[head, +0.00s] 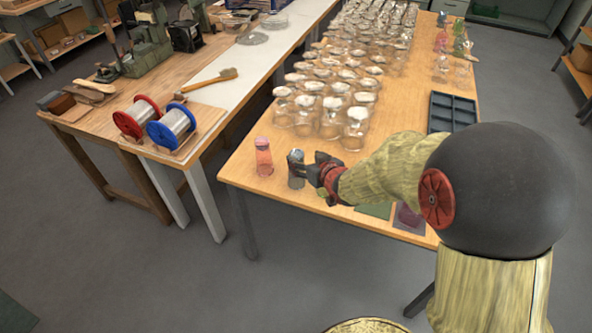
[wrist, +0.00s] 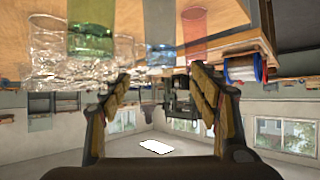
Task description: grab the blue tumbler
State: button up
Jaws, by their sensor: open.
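The blue tumbler (head: 296,170) stands upright near the table's front left corner, looking dark blue-grey and clear. My gripper (head: 308,171) is just right of it in the head view, its fingers pointing at it. In the wrist view, which is upside down, the blue tumbler (wrist: 160,42) lines up between the two open fingertips (wrist: 160,82). Nothing is held. I cannot tell whether the fingertips reach around its sides.
A red tumbler (head: 263,157) stands close on the left; a green tumbler (wrist: 91,30) is on the other side. Many clear glasses (head: 332,118) crowd behind. A dark divided tray (head: 452,112) and green (head: 374,210) and purple (head: 409,218) mats lie right.

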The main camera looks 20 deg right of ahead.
aim_at(298, 155)
jog(key=x, duration=0.2)
jog(key=shift+w+a+f+b, duration=0.2)
jog(key=shift+a+f+b, duration=0.05)
jog(key=shift+f+b, duration=0.15)
jog(key=shift+b+x, duration=1.2)
jog(key=shift+x, duration=1.55)
jog(key=shift+r, duration=0.1)
jog(key=shift+d, duration=0.1)
jog(key=shift+c, duration=1.3)
grip_shut()
